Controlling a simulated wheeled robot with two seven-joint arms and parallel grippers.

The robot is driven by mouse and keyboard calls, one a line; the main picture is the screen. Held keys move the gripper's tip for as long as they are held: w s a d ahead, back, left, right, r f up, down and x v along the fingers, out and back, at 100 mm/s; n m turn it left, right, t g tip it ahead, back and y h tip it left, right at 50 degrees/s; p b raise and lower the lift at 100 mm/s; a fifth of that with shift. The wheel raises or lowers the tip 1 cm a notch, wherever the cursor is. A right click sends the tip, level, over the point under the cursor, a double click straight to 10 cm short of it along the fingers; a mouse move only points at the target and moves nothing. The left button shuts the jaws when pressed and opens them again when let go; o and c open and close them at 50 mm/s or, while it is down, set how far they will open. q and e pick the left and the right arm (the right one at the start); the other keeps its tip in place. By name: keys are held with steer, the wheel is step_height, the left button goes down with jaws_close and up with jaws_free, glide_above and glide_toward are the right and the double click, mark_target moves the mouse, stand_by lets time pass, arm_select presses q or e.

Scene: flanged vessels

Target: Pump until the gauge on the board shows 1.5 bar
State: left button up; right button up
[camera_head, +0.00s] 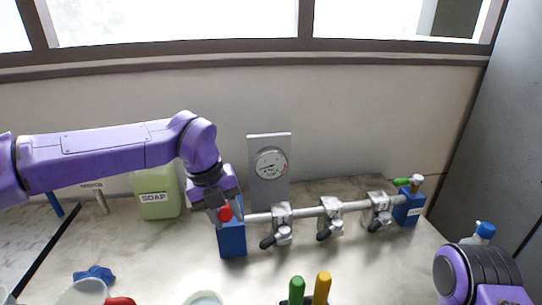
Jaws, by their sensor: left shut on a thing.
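The gauge (271,163) is a round white dial on an upright grey board (268,142) at the back of the counter. Its needle and figures are too small to read surely. The pump (232,240) is a blue block left of the board's foot, with a red knob (225,213) on top. My left gripper (226,214) points down over the pump, its fingers shut around the red knob and partly hiding it. My right gripper is out of view; only part of my right arm shows at the lower right.
A metal pipe (305,211) with several dark-handled valves runs right from the pump to a blue block (407,208). A soap jug (155,195) stands behind left. Green (297,288) and yellow (322,287) handles stand in front. A blue-capped bottle (484,232) is at right.

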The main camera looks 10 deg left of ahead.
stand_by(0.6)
arm_select(q)
steer(key=shift+o, duration=0.3)
step_height(320, 180, down, 10)
steer(key=s+b, duration=0.2)
steer(key=b, duration=0.7)
steer(key=shift+d+f, duration=0.25)
steer(key=r+p, duration=0.3)
steer(key=w+r+p, duration=0.1)
steer(key=r+p, duration=0.3)
steer(key=w+r+p, duration=0.1)
steer(key=r+p, duration=0.2)
steer(key=r, duration=0.1)
steer(key=shift+a+p, duration=0.25)
steer(key=shift+p, duration=0.05)
steer(key=shift+c, duration=0.4)
steer(key=shift+w+f+b, duration=0.1)
steer(key=shift+f+b, duration=0.15)
steer(key=shift+b, duration=0.15)
steer(key=o, duration=1)
steer(key=shift+o, duration=0.2)
steer(key=shift+s+a, duration=0.15)
steer(key=shift+s, duration=0.05)
